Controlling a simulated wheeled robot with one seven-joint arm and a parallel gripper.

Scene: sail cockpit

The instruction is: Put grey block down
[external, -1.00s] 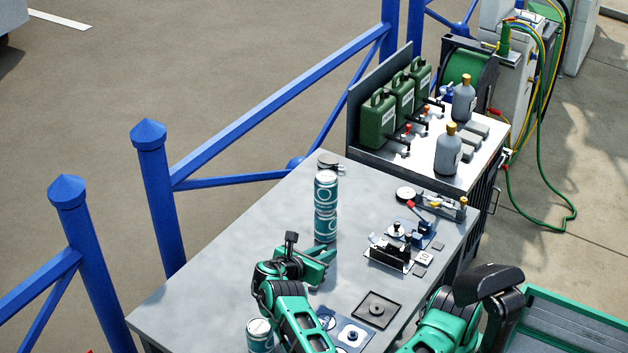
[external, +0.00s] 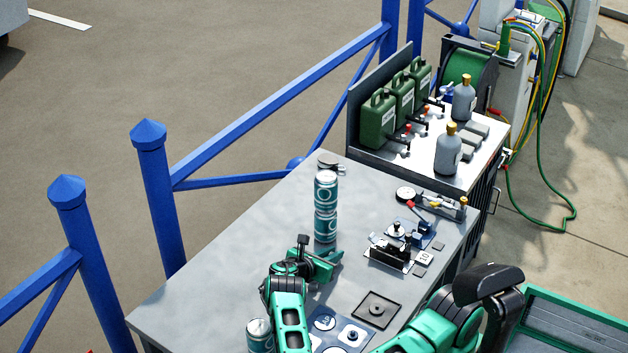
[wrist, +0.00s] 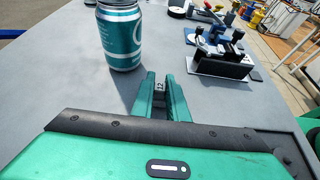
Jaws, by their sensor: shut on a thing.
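My gripper (external: 330,262) is low over the grey workbench, in front of the stacked cans. In the wrist view my gripper (wrist: 161,95) has its green fingers close together on a small grey block (wrist: 159,87). The block has a dark marking that looks like "12". Most of the block is hidden by the fingers, and I cannot tell whether it touches the bench. In the external view the fingers hide it. Another small grey block marked "10" (external: 425,258) lies on the bench to the right.
Two teal cans (external: 325,205) stand stacked just behind my gripper. Another can (external: 259,336) stands at the near edge. A dark square tray (external: 377,309) and a black fixture (external: 390,250) are to the right. The bench (external: 235,265) is clear to the left.

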